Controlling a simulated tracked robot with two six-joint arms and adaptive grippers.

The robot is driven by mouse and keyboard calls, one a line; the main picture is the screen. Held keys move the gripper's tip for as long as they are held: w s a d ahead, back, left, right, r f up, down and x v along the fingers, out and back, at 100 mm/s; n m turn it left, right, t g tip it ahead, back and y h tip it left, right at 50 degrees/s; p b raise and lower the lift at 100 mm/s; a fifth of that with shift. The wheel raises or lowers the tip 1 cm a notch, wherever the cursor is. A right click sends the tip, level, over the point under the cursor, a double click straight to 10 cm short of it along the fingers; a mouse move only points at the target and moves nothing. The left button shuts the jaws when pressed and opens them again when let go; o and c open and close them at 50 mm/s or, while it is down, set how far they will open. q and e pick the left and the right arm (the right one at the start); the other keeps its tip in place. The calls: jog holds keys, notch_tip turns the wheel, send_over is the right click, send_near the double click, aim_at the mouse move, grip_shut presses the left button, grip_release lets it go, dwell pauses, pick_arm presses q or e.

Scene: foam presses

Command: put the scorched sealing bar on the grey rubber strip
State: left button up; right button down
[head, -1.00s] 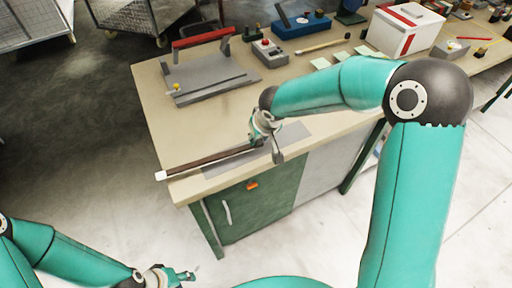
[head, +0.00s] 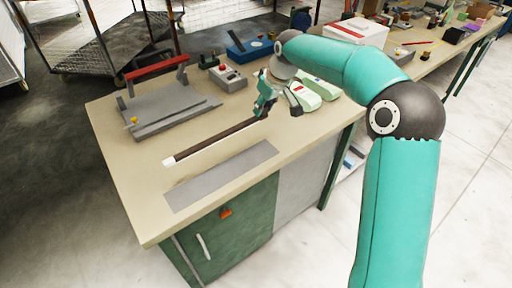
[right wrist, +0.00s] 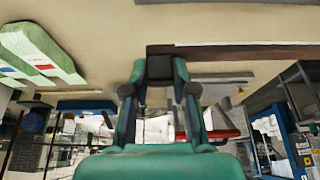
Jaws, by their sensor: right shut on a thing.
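The scorched sealing bar (head: 215,139), dark brown with a white end, points toward the lower left of the head view. My right gripper (head: 266,108) is shut on it near its far right end. The right wrist view shows the bar (right wrist: 235,52) crossing the fingertips (right wrist: 160,70) and running to the right. The grey rubber strip (head: 222,176) lies flat and bare near the bench's front edge. The bar is beyond the strip, roughly parallel to it; its height above the bench is hard to tell. My left gripper is not in view.
A grey press with a red handle (head: 157,68) stands at the back left of the bench (head: 120,190). A grey box with a red button (head: 228,77) and a blue device (head: 250,48) stand behind. Pale green-and-white items (head: 321,87) lie right of my gripper.

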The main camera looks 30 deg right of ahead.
notch_tip(320, 180, down, 14)
jog(key=shift+f+p, duration=0.1)
jog(key=shift+p, duration=0.65)
jog(key=c, duration=0.9)
grip_release()
jog(key=shift+c, duration=0.2)
jog(key=b+v, duration=0.2)
jog(key=v, duration=1)
